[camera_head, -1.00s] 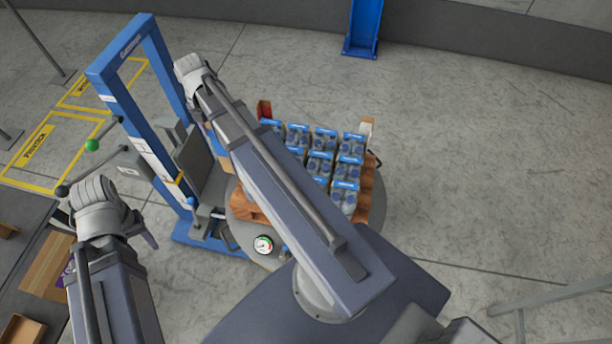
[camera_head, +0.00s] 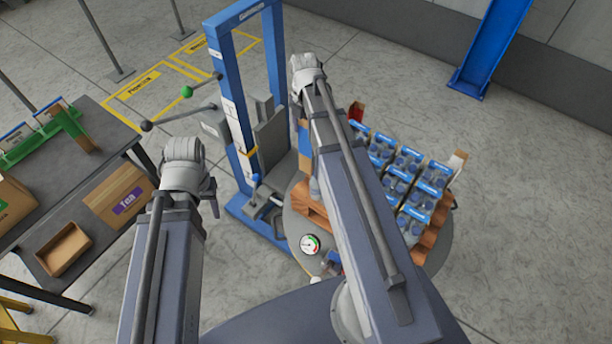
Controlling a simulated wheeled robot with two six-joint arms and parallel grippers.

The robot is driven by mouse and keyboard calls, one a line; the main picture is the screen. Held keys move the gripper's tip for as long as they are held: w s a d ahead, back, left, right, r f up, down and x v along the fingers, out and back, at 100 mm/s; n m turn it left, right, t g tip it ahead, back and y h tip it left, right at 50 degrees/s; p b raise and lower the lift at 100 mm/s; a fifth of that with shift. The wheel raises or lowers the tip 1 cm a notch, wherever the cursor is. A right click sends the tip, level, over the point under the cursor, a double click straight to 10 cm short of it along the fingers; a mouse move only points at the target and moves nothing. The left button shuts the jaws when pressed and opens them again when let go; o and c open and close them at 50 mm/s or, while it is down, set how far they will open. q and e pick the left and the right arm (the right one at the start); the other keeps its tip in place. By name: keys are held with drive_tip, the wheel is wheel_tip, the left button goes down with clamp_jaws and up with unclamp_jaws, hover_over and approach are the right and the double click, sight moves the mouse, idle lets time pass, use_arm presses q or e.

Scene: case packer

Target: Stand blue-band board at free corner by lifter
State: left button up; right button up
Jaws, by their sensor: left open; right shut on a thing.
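My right gripper (camera_head: 300,108) is beyond the wrist at the near side of the blue lifter frame, and its jaws are mostly hidden. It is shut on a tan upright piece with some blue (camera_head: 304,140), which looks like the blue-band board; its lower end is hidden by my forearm. The pallet (camera_head: 428,242) holds several packs of blue-topped bottles (camera_head: 407,160). A red-marked board (camera_head: 357,112) and a pale board (camera_head: 457,161) stand at two of its corners. The lifter (camera_head: 235,130) stands left of the pallet. My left gripper (camera_head: 208,196) is open and empty, away from the pallet.
The round turntable (camera_head: 300,225) with a gauge (camera_head: 310,244) lies under the pallet. A dark table (camera_head: 90,235) at left carries a tea carton (camera_head: 118,195), an open box (camera_head: 63,250) and a green rack (camera_head: 30,145). Lifter levers (camera_head: 187,92) stick out leftward.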

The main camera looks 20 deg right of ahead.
sight(305, 169)
wheel_tip(305, 169, down, 17)
drive_tip(key=b, duration=1.5)
drive_tip(key=shift+r, duration=0.1)
wheel_tip(305, 169, down, 4)
drive_tip(key=b, duration=0.4)
drive_tip(key=shift+f+b, duration=0.2)
drive_tip(key=shift+b, duration=0.2)
drive_tip(key=shift+r, duration=0.15)
drive_tip(key=o, duration=1.2)
